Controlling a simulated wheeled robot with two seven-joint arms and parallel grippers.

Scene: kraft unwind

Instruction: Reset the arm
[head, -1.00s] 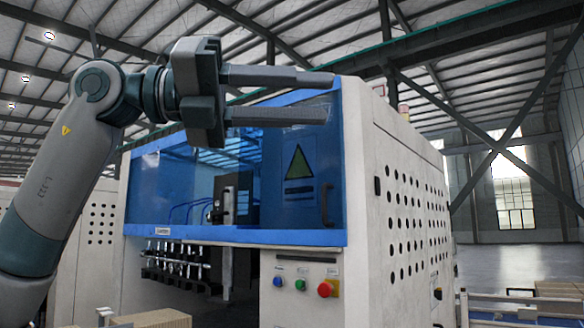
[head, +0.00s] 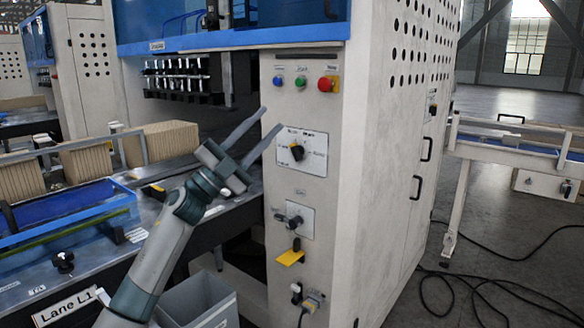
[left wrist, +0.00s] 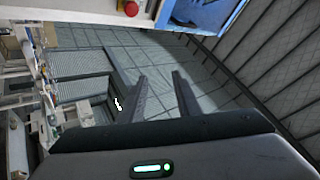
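My left gripper (head: 262,133) is in the middle of the head view, its arm coming up from the bottom left. Its two long fingers are apart with nothing between them, and they point up and right in front of the machine's control panel. In the left wrist view the same fingers (left wrist: 160,92) stand apart and empty over a view of the floor and wall. I cannot tell whether the fingers touch the panel. My right gripper is in neither view.
The white machine (head: 385,160) has a panel with a rotary switch (head: 297,151), a red button (head: 325,84) and a yellow tag (head: 290,257). Stacks of brown cardboard (head: 165,140) stand at left. A grey bin (head: 200,300) is below the arm. Cables (head: 470,275) lie on the floor at right.

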